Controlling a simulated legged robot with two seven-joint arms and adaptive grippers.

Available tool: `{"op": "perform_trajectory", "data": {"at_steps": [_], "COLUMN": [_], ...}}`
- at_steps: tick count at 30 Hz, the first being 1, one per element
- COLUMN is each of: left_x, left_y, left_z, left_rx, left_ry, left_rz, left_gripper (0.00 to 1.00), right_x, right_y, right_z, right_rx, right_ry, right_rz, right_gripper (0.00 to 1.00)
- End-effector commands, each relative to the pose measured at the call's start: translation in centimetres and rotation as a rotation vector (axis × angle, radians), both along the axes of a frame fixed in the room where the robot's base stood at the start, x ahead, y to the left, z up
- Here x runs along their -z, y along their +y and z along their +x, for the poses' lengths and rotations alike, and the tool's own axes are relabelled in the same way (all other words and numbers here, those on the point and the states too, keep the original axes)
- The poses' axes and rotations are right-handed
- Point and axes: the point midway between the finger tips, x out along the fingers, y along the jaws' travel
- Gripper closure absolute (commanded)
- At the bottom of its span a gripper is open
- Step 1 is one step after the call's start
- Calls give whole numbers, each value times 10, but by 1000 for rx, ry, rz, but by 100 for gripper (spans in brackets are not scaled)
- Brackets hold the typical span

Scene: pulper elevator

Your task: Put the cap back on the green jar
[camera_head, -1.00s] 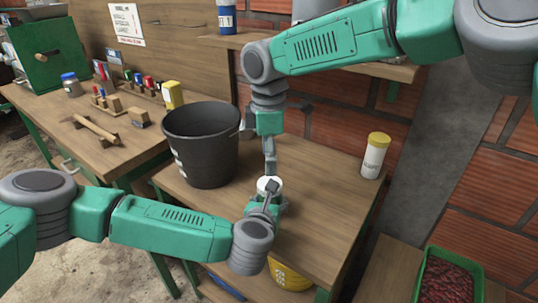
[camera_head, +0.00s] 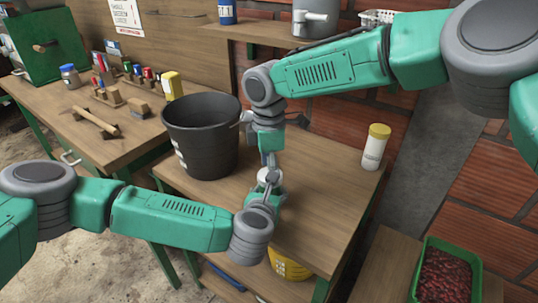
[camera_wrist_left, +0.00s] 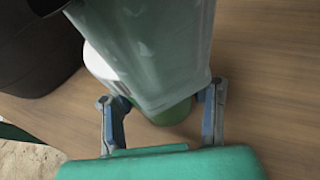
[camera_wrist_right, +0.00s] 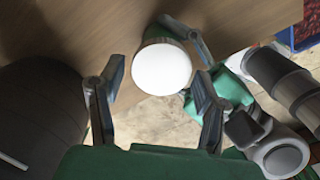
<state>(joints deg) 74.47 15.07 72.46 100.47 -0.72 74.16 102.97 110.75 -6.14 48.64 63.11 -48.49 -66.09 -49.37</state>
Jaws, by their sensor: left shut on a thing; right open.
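The green jar (camera_wrist_left: 172,113) is upright over the table, between the fingers of my left gripper (camera_wrist_left: 163,106), which is shut on it. A round white cap (camera_wrist_right: 161,70) shows face-on in the right wrist view, at the top of the jar. Whether it is seated or only resting there I cannot tell. My right gripper (camera_wrist_right: 157,86) is open, pointing down just above the jar, with its fingers on either side of the cap.
A black bucket (camera_head: 203,140) stands to the left on the same table (camera_head: 320,205). A white bottle with a yellow lid (camera_head: 375,148) stands at the table's right. A yellow container (camera_head: 290,268) is below the front edge. Table surface between jar and bottle is clear.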

Motion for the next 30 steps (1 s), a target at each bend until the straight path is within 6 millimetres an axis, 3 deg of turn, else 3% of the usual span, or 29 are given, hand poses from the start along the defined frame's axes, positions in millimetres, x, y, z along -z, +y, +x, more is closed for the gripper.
{"op": "perform_trajectory", "data": {"at_steps": [5,14,18,26,30], "left_x": [1,1,1,1,1], "left_y": [0,0,0,0,-1], "left_z": [0,0,0,-1,-1], "left_rx": [0,0,0,1,2], "left_ry": [2,2,2,2,2], "left_rz": [0,0,0,0,0], "left_gripper": [100,100,100,100,100], "right_x": [13,15,15,14,13], "right_y": [0,0,0,0,0], "right_z": [0,0,0,0,1], "right_rx": [1,1,1,56,326], "right_ry": [1,0,-1,-3,-12], "right_rz": [0,0,0,-2,-6], "right_gripper": [41,41,85,86,86]}}
